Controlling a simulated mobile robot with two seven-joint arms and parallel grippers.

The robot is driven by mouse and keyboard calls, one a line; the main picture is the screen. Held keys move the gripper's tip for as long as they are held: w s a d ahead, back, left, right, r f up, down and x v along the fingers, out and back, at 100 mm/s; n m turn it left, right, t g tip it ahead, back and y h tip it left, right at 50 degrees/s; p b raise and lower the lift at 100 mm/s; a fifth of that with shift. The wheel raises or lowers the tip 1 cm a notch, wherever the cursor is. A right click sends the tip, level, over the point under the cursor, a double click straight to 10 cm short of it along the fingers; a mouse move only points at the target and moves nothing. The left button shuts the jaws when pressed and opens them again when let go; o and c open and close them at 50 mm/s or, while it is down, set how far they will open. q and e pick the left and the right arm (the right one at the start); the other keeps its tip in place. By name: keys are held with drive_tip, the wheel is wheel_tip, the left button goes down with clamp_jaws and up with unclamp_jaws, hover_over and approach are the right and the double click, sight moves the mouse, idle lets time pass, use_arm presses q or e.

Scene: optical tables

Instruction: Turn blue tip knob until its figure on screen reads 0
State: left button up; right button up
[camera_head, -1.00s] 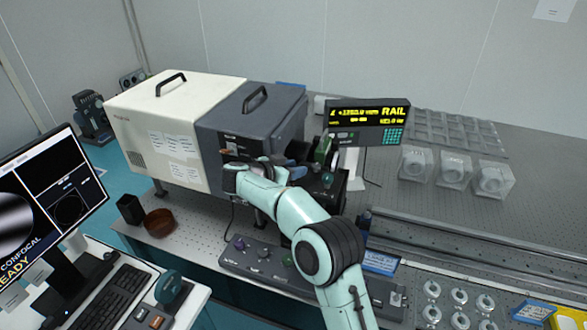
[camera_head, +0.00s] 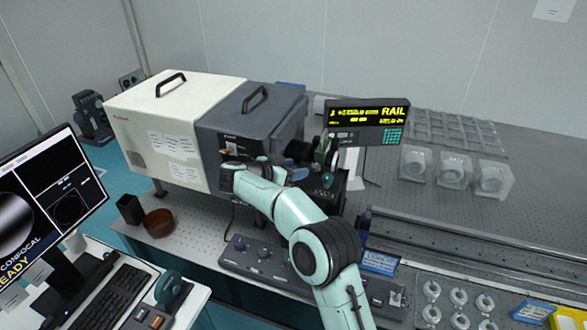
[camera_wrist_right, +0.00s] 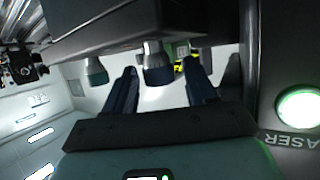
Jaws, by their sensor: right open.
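In the right wrist view, a grey knob with a dark blue tip (camera_wrist_right: 157,72) sticks out from the underside of a dark housing. My right gripper (camera_wrist_right: 160,84) is open, with one dark finger on each side of this knob; I cannot tell whether either finger touches it. A second knob with a greenish tip (camera_wrist_right: 95,72) is outside the fingers, to the left. In the head view my right gripper (camera_head: 228,180) is at the front of the dark grey box, its fingers and the knob hidden. The screen (camera_head: 367,123) shows yellow text reading RAIL; its smaller figures are unreadable. My left gripper is out of view.
The dark grey box (camera_head: 255,115) adjoins a white box (camera_head: 150,115). A knob panel (camera_head: 265,262) lies below my right arm. A lit round LASER button (camera_wrist_right: 299,107) is right of my gripper.

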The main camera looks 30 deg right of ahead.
drive_tip(key=v, duration=1.3)
